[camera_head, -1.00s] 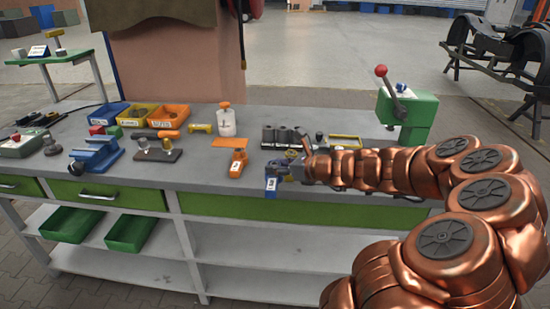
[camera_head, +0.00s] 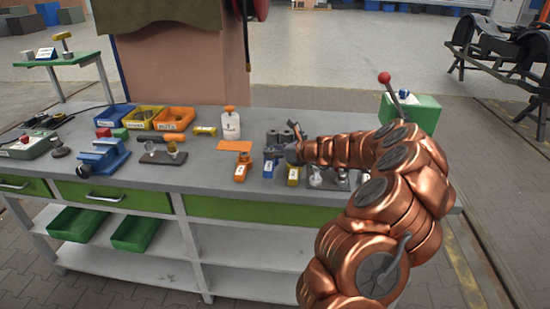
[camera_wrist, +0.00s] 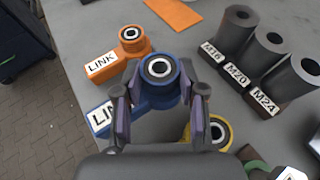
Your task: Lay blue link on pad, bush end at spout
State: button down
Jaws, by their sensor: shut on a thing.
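My gripper (camera_wrist: 158,108) is shut on the blue link (camera_wrist: 160,78), its fingers on both sides near the round bush end. The blue link's label end points to the lower left in the wrist view. In the head view the blue link (camera_head: 270,163) is at my gripper (camera_head: 284,155), right of the orange link; whether it is clear of the bench I cannot tell. The orange pad (camera_head: 234,145) lies flat and bare behind the orange link; its edge shows in the wrist view (camera_wrist: 175,12). A white bottle with an orange top (camera_head: 230,124) stands behind the pad; a spout is not clear.
An orange link (camera_wrist: 128,50) lies beside the blue one, and a yellow link (camera_wrist: 218,128) is on the other side. Dark sockets marked M16, M20 and M24 (camera_wrist: 262,55) stand to the right. A blue vise (camera_head: 100,157) and bins stand left.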

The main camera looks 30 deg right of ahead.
aim_at(275, 159)
jog(key=shift+w+f, duration=0.1)
jog(key=shift+w, duration=0.15)
jog(key=shift+d+f+p, duration=0.1)
jog(key=shift+f+p, duration=0.3)
jog(key=shift+f, duration=1.2)
jog(key=shift+f, duration=0.15)
jog(key=c, duration=0.9)
grip_release()
jog(key=shift+c, duration=0.2)
jog(key=shift+s+d+r, duration=0.15)
jog(key=shift+s+r, duration=0.15)
jog(key=shift+s, duration=0.1)
jog(key=b+v, duration=0.1)
jog(key=v, duration=0.8)
jog(key=shift+s+d, duration=0.1)
jog(key=shift+s, duration=0.05)
jog(key=shift+b+v, duration=0.35)
jog(key=shift+v, duration=0.55)
